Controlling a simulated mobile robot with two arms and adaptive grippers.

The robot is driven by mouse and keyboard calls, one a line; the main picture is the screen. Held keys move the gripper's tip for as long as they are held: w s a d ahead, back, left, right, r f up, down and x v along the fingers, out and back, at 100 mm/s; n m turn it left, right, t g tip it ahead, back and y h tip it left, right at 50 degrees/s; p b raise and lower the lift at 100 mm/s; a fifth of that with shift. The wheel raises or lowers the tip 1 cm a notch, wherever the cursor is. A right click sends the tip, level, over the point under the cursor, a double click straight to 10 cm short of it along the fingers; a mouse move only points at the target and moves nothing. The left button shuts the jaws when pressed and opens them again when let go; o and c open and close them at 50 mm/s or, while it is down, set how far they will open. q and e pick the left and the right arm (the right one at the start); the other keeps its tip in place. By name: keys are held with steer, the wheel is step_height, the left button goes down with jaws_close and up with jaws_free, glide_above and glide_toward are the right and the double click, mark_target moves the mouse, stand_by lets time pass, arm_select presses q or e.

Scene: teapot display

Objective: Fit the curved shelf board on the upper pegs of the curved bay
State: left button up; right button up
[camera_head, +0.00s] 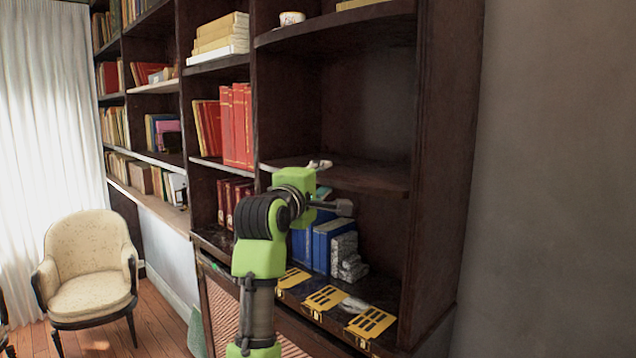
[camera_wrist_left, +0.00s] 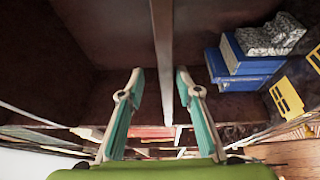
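The curved shelf board (camera_head: 365,178) is dark wood and lies level across the middle of the curved bay, at the right end of the bookcase. In the left wrist view the board (camera_wrist_left: 163,50) runs edge-on between the fingers. My left gripper (camera_head: 321,178) is at the board's front edge, largely hidden behind my arm. In the left wrist view the gripper (camera_wrist_left: 158,85) is open, one finger on each side of the board, with gaps showing. The pegs cannot be made out. My right gripper is not in view.
Another shelf (camera_head: 340,22) with a small white bowl (camera_head: 291,18) is above. The space between is empty. Blue books (camera_head: 328,240) and a grey stone-like bookend (camera_head: 346,256) stand below, behind yellow panels (camera_head: 325,297). A cream armchair (camera_head: 88,265) stands left.

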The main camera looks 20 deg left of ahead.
arm_select(q)
steer(key=shift+s, duration=1.45)
